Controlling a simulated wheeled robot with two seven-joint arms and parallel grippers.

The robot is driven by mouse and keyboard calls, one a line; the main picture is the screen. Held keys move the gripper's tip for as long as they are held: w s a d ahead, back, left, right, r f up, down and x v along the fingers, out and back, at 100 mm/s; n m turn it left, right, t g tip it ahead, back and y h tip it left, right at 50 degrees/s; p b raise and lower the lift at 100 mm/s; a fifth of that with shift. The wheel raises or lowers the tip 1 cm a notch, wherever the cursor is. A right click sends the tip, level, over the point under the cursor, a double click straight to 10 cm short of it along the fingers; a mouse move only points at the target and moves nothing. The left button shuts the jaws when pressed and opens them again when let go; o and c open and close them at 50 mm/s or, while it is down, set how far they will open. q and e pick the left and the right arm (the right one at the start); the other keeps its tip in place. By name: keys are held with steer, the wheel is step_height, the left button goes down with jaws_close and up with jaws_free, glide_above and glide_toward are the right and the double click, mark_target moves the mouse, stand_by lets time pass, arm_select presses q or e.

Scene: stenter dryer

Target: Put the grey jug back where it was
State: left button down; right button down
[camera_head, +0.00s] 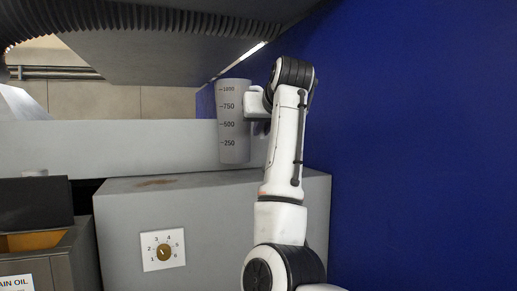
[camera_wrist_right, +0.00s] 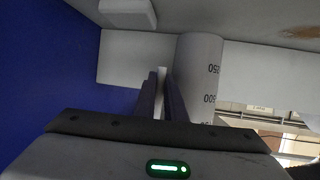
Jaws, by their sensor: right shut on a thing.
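The grey jug (camera_head: 233,122) is upright, with dark markings from 250 to 1000 down its side. My right gripper (camera_head: 257,104) is at its right side, shut on the jug, probably at a handle that the gripper hides. In the right wrist view the fingers (camera_wrist_right: 163,97) are close together beside the jug (camera_wrist_right: 199,75), whose markings show inverted. The jug's base is just above the back of the grey box top (camera_head: 200,181); I cannot tell whether it touches. My left gripper is not in view.
A blue wall (camera_head: 420,150) stands close on the right of my arm. A grey beam (camera_head: 110,148) runs behind the jug, and a dark machine hood (camera_head: 165,45) hangs above. The box front has a numbered dial (camera_head: 163,251). An open bin (camera_head: 38,240) stands at lower left.

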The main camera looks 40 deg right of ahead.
mark_target(262, 140)
step_height(262, 140, down, 4)
steer(key=shift+r, duration=0.15)
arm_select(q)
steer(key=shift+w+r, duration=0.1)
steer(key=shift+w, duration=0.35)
arm_select(e)
steer(key=c, duration=1.8)
jaws_free()
